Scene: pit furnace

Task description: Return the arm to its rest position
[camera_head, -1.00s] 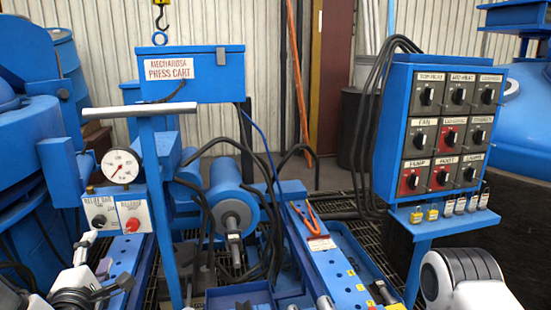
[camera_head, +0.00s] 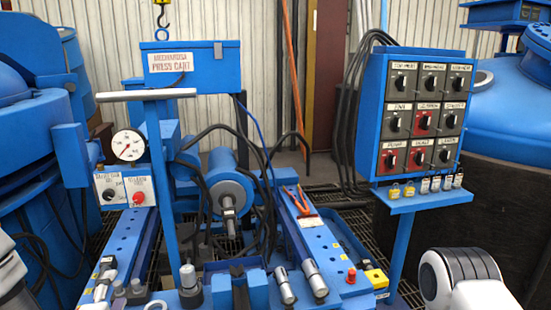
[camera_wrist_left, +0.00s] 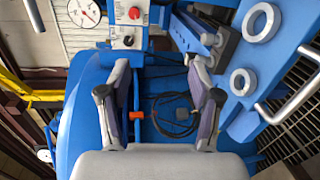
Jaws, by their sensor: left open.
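My left arm shows only as a white and dark piece at the left edge of the head view. In the left wrist view my left gripper (camera_wrist_left: 160,97) has its two fingers wide apart, with nothing between them. Behind the fingers are a blue surface, black cables and a control box (camera_wrist_left: 128,22) with a red and a black knob. That box also shows in the head view (camera_head: 124,188), below a round white gauge (camera_head: 128,145). My right gripper is not in view. A white and black link of my right arm shows at the bottom right.
The blue press cart (camera_head: 300,240) fills the middle, with cylinders, hoses and orange-handled pliers (camera_head: 297,200). A blue switch panel (camera_head: 372,130) stands at right, above a shelf of padlocks. Large blue vessels stand left and right. A hook (camera_head: 163,15) hangs above the cart's labelled box.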

